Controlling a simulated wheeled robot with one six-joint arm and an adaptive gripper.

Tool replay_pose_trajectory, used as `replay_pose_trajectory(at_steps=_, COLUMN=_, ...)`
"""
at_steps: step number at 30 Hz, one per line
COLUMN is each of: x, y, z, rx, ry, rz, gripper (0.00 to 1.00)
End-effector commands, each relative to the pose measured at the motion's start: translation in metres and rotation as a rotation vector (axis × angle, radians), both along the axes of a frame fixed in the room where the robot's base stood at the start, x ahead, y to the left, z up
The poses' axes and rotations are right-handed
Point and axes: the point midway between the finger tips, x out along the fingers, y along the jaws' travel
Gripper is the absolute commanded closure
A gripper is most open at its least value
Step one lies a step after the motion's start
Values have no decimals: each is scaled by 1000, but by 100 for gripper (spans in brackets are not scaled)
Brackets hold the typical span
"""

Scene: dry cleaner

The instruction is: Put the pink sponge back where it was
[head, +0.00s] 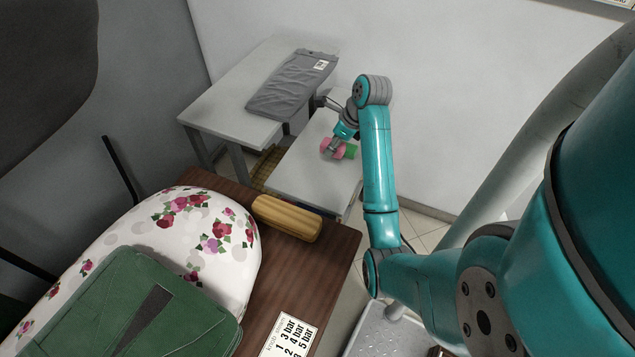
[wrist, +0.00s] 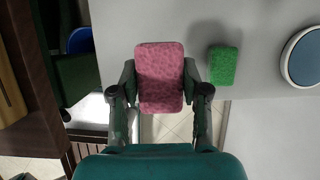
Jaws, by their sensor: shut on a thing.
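The pink sponge (wrist: 160,75) is between the two fingers of my gripper (wrist: 158,88) in the wrist view, gripped by its sides. In the head view the pink sponge (head: 339,151) shows on both sides of a finger of my gripper (head: 333,148), over the small light-grey table (head: 305,180). In the wrist view its lower part overlaps the table's edge, with floor tiles seen below. I cannot tell how high it is above the tabletop. A green sponge (wrist: 224,66) lies on the table, right of my gripper and apart from it.
Nearer are a brown table (head: 335,250), a yellow-brown block (head: 287,217) and a floral ironing board (head: 125,225).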

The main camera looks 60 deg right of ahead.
Motion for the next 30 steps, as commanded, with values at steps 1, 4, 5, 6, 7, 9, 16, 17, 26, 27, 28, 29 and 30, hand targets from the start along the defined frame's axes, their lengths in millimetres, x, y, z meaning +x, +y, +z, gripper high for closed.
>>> replay_pose_trajectory(at_steps=1, x=-7, y=3, z=-3, rx=0, ry=0, rz=-6, gripper=82)
replay_pose_trajectory(at_steps=4, x=-15, y=7, z=-7, rx=1, ry=1, rz=-13, gripper=82)
replay_pose_trajectory(at_steps=5, x=-16, y=8, z=-10, rx=1, ry=1, rz=-14, gripper=82)
replay_pose_trajectory(at_steps=6, x=-17, y=9, z=-15, rx=2, ry=2, rz=-14, gripper=82)
replay_pose_trajectory(at_steps=7, x=-17, y=9, z=-20, rx=5, ry=3, rz=-14, gripper=82)
replay_pose_trajectory(at_steps=9, x=-18, y=10, z=-32, rx=7, ry=6, rz=-14, gripper=82)
replay_pose_trajectory(at_steps=16, x=-17, y=9, z=-64, rx=5, ry=4, rz=-13, gripper=82)
replay_pose_trajectory(at_steps=17, x=-17, y=9, z=-65, rx=4, ry=3, rz=-13, gripper=82)
replay_pose_trajectory(at_steps=26, x=-17, y=9, z=-94, rx=6, ry=6, rz=-13, gripper=82)
replay_pose_trajectory(at_steps=27, x=-17, y=9, z=-99, rx=5, ry=4, rz=-13, gripper=82)
replay_pose_trajectory(at_steps=28, x=-17, y=9, z=-102, rx=5, ry=4, rz=-13, gripper=82)
replay_pose_trajectory(at_steps=29, x=-17, y=9, z=-104, rx=4, ry=4, rz=-13, gripper=82)
replay_pose_trajectory(at_steps=30, x=-17, y=8, z=-105, rx=3, ry=4, rz=-13, gripper=82)
